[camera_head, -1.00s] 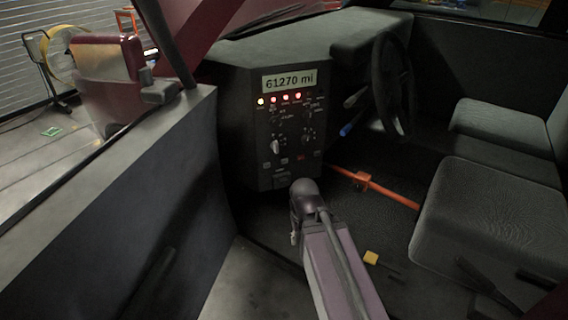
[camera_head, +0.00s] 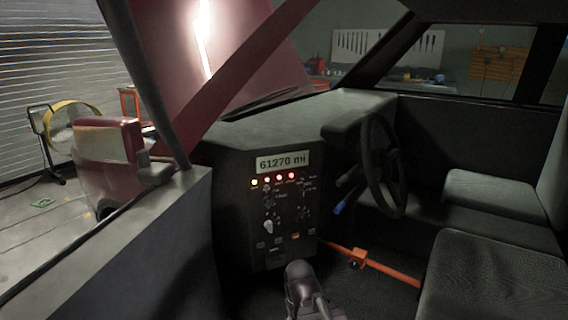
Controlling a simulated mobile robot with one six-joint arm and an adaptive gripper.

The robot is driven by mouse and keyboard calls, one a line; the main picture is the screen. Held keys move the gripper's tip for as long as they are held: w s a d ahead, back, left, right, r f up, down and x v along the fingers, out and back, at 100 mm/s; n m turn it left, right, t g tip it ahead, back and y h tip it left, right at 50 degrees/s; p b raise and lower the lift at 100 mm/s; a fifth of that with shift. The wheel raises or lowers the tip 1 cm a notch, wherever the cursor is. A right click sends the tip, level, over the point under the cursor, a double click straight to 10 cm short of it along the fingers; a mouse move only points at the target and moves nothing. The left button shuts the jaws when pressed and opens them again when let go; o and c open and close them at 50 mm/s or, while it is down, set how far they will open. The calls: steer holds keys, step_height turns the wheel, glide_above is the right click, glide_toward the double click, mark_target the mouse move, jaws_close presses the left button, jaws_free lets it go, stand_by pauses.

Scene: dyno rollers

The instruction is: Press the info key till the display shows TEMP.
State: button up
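The display (camera_head: 282,162) at the top of the dark dash panel (camera_head: 238,205) reads "61270 mi". A row of small lit lamps, one yellow and several red, sits just below it. Knobs and small keys cover the panel under the lamps. Their labels are too small to read, so I cannot tell which one is the info key. A part of my arm (camera_head: 300,285) shows at the bottom centre, in front of the panel's lower edge. My gripper's fingers cannot be made out.
A steering wheel (camera_head: 381,165) stands right of the panel, with a blue-tipped lever (camera_head: 338,208) beside it. An orange bar (camera_head: 385,270) crosses the floor. Grey seats (camera_head: 490,275) fill the right. The dark door side (camera_head: 150,255) borders the left.

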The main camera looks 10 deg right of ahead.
jaws_close()
stand_by(1.4)
